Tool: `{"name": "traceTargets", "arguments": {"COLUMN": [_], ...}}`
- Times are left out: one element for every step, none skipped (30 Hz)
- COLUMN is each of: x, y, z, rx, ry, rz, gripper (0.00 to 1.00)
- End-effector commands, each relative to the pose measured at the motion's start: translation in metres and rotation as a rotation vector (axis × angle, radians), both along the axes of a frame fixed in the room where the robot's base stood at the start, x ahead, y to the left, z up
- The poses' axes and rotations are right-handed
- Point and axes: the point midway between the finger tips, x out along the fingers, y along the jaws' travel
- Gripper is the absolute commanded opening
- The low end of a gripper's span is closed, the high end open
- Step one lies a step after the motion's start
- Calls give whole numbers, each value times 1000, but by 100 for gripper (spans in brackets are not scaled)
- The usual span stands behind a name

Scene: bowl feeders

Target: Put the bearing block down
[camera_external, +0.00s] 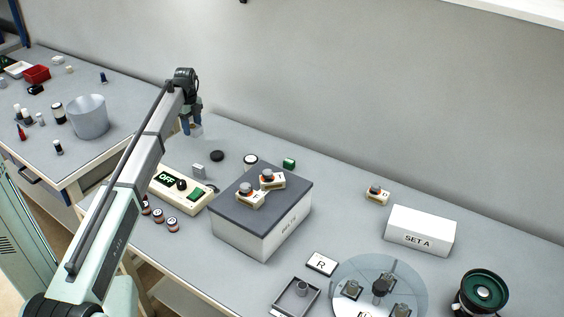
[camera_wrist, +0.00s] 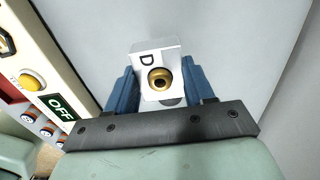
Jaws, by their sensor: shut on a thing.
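The bearing block (camera_wrist: 150,62) is a pale block marked D with a brass-lined round hole. In the wrist view it sits between the two blue fingers of my gripper (camera_wrist: 161,88), which is shut on it. In the external view my gripper (camera_external: 191,124) is near the wall side of the bench, left of the grey-topped box, and the block (camera_external: 196,131) shows small at the fingertips. It appears held above the bench; the exact gap beneath it cannot be told.
A control box with an OFF display (camera_external: 180,189) and a small grey block (camera_external: 198,170) stand nearby. A black disc (camera_external: 217,155) lies to the right. The grey-topped box (camera_external: 238,213) carries two cream blocks. Bare bench (camera_external: 335,192) lies right of that box.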

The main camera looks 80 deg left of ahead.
Motion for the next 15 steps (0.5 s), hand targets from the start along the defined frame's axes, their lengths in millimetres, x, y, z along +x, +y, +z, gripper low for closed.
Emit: {"name": "traceTargets", "arguments": {"x": [0, 0, 0, 0, 0, 0, 0, 0, 0, 0, 0, 0, 0, 0, 0], "y": [-1, -1, -1, -1, 0, 0, 0, 0, 0, 0, 0, 0, 0, 0, 0], "z": [-9, -15, -21, -24, -27, -30, -32, -34, -37, -39, -42, -46, -50, -54, -59], "rx": [-1, -1, -1, -1, -1, 0, 1, 1, 1, 1, 0, -1, -1, -1, 0], "ry": [1, 1, 0, 1, 1, 0, -1, -1, -1, -1, 0, 1, 1, 1, 0], "rz": [0, 0, 1, 1, 1, 1, 1, 1, 1, 1, 1, 2, 2, 2, 2], "gripper": [13, 13, 13, 13, 13, 13, 13, 13, 13, 13, 13, 13, 13, 13, 13]}}
